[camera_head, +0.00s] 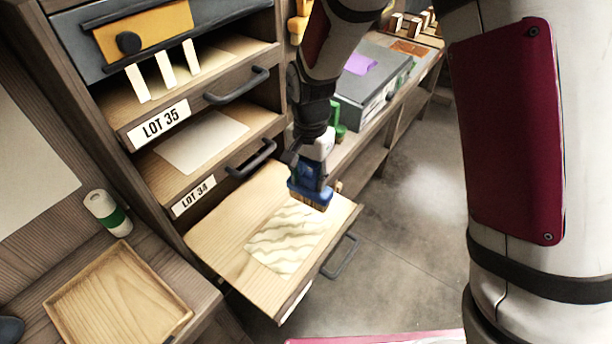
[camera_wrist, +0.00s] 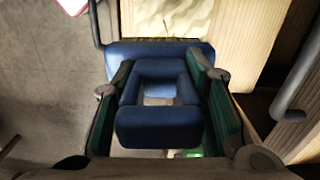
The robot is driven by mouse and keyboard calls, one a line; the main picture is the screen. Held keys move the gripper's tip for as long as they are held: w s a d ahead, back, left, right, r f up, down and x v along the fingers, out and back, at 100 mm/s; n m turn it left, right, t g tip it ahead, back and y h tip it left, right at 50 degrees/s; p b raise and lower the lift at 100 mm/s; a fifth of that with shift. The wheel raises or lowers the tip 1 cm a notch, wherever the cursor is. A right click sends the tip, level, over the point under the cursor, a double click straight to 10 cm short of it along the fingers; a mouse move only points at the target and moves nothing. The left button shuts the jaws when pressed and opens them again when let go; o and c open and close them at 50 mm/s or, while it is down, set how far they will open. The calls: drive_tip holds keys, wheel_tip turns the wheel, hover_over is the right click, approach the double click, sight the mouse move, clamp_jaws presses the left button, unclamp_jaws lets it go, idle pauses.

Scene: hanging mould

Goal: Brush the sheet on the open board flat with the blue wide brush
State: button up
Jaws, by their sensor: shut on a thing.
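The blue wide brush (camera_head: 310,190) is held in my gripper (camera_head: 312,165), bristles down, over the far right end of the sheet on the pulled-out board. I cannot tell whether the bristles touch the sheet. In the wrist view my gripper (camera_wrist: 165,95) is shut on the blue handle (camera_wrist: 160,128), a green pad at each side. The cream sheet (camera_head: 285,242) lies on the open board (camera_head: 222,235) and shows wavy ridges across it. A strip of the sheet (camera_wrist: 172,16) also shows beyond the brush in the wrist view; the brush hides the rest there.
Boards labelled LOT 35 (camera_head: 160,124) and LOT 34 (camera_head: 193,196) sit in the rack above, with dark handles. A dark handle (camera_head: 341,256) juts from the open board's right edge. Floor is clear at right.

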sight(303, 188)
drive_tip(key=shift+s+a+r+m, duration=0.1)
drive_tip(key=shift+s+a+m, duration=0.3)
drive_tip(key=shift+s+a, duration=0.15)
drive_tip(key=shift+w+a+f+b, duration=0.1)
drive_tip(key=shift+a+f+b, duration=0.1)
drive_tip(key=shift+f+b, duration=1.35)
drive_tip(key=shift+f+p, duration=0.4)
drive_tip(key=shift+p, duration=0.05)
